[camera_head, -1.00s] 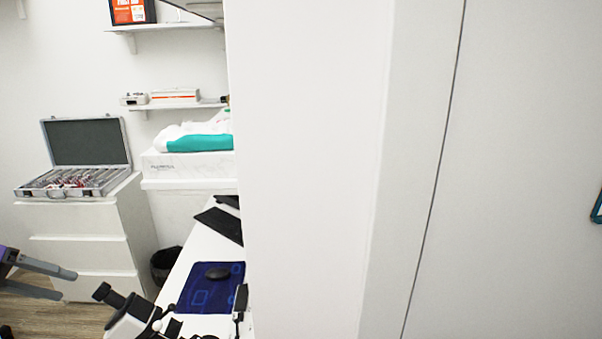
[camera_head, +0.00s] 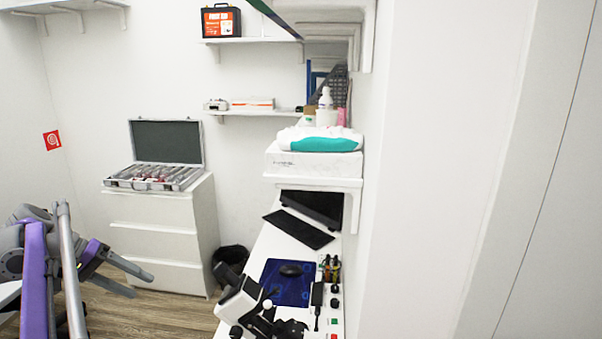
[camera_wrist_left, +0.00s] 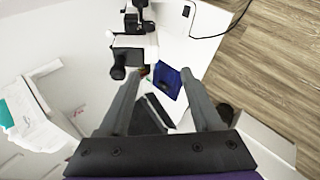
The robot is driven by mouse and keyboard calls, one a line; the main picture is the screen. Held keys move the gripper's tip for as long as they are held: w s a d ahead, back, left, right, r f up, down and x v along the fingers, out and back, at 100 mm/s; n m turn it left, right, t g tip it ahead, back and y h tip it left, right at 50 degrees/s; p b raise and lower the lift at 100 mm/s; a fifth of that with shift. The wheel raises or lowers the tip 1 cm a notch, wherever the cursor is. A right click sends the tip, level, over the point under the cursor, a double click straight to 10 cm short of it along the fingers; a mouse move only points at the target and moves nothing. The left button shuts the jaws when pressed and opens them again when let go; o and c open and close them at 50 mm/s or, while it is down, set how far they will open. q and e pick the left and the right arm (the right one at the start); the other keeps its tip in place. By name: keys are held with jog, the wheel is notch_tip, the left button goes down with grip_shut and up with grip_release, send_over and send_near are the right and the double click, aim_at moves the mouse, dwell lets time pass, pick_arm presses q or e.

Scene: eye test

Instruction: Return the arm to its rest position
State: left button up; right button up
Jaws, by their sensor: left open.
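My left gripper (camera_head: 143,286) is at the lower left of the head view, on my purple and grey arm. Its two grey fingers are spread apart with nothing between them. It is in front of the white drawer cabinet, left of the desk, and appears clear of both. In the left wrist view the open fingers (camera_wrist_left: 158,76) show the desk with the microscope beyond them. My right gripper is in neither view.
A white desk (camera_head: 262,244) holds a microscope (camera_head: 243,303), a blue mat (camera_head: 285,290) and a keyboard (camera_head: 298,229). An open case (camera_head: 167,143) sits on the drawer cabinet (camera_head: 150,240). A dark bin (camera_head: 231,256) stands between cabinet and desk. A white wall fills the right.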

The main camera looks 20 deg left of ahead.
pick_arm(q)
jog(key=w+d+f+m+g+y, duration=0.1)
jog(key=d+f, duration=0.3)
jog(key=d, duration=0.5)
jog(key=w+d+f+g+y, duration=0.1)
jog(key=w+d+f+g, duration=0.15)
jog(key=d, duration=0.65)
jog(key=s+d+f+m+t+y, duration=0.1)
jog(key=s+d+f+m+y, duration=0.1)
jog(key=s+d+f, duration=0.4)
jog(key=s+d+f+m+t+y, duration=0.2)
jog(key=s+d+f, duration=0.4)
jog(key=d+f, duration=0.4)
jog(key=shift+s+d+f+m, duration=0.35)
jog(key=shift+d+m, duration=0.25)
jog(key=shift+d, duration=0.45)
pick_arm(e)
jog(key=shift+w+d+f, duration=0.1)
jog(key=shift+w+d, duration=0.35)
